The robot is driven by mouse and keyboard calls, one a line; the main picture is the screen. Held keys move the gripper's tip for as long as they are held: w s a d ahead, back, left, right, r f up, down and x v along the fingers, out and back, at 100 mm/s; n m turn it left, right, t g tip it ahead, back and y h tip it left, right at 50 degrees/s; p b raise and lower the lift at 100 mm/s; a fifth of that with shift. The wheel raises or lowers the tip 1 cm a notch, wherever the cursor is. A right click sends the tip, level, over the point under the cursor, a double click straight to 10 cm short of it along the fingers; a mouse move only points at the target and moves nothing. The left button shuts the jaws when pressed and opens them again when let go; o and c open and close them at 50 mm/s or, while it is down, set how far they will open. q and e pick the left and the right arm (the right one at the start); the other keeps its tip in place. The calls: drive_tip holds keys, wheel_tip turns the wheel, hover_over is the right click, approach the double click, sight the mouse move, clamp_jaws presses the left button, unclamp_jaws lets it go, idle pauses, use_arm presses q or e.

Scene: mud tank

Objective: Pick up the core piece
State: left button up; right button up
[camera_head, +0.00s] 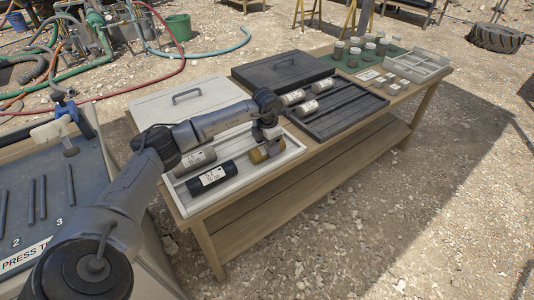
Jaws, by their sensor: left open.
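A brownish-yellow core piece (272,150) with a pale label lies in the white core tray (237,183) on the wooden table. My left gripper (266,138) is open directly over it and hides part of its top. I cannot tell whether the fingers touch it. A black labelled core piece (211,178) and a grey one (194,160) lie to its left in the same tray. Several grey core pieces, one of them here (322,85), lie in the dark tray (352,110) to the right. My right gripper is not in view.
A white lid (165,107) and a dark lid (270,72) with handles lie behind the trays. Lidded jars (354,57) and a white compartment box (428,64) stand at the table's far end. A numbered panel (30,200) is at left.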

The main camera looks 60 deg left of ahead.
use_arm(q)
wheel_tip(320, 180, down, 2)
drive_tip(key=shift+f, duration=0.2)
drive_tip(key=shift+r, duration=0.1)
drive_tip(key=shift+c, duration=0.2)
drive_tip(key=c, duration=1.1)
drive_tip(key=shift+c, duration=0.2)
drive_tip(key=shift+r, duration=0.15)
